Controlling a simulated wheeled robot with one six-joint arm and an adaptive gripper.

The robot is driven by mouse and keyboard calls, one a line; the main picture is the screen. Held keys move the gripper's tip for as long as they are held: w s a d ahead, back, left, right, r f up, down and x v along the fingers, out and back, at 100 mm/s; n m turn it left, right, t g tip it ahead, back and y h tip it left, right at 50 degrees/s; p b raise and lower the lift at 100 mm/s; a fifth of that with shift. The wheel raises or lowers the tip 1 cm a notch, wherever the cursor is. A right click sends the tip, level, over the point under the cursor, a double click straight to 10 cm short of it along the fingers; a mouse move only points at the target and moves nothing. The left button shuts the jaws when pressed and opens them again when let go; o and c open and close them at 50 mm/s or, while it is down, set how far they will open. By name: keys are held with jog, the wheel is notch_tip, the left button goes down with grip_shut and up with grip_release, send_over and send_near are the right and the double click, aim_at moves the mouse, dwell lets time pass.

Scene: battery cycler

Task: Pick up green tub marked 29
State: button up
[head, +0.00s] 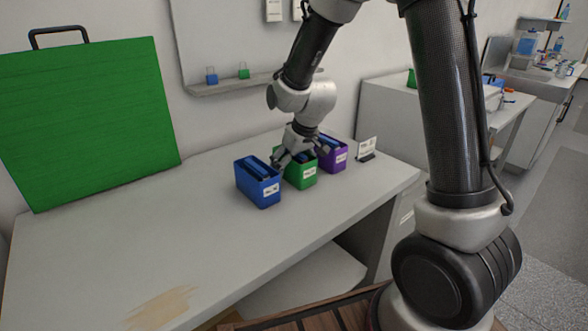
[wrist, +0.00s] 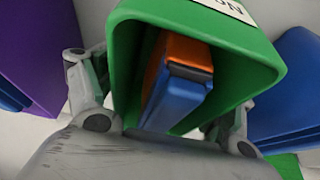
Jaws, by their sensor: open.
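The green tub (head: 301,177) stands on the grey table between a blue tub and a purple tub, with a white label on its front. The label's number is too small to read. In the wrist view the green tub (wrist: 234,44) fills the middle, with blue and orange blocks (wrist: 180,85) inside. My gripper (head: 291,158) is at the tub's top. In the wrist view its fingers (wrist: 165,95) are open, one on each side of the tub. I cannot tell whether they touch its walls.
The blue tub (head: 258,186) stands close on the left and the purple tub (head: 333,155) close on the right. A small sign (head: 367,148) stands right of them. A large green panel (head: 85,120) stands at the left. The table's (head: 130,240) front left is clear.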

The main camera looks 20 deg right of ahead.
jog(key=c, duration=1.2)
jog(key=shift+o, duration=0.2)
jog(key=shift+r, duration=0.1)
jog(key=shift+c, duration=0.2)
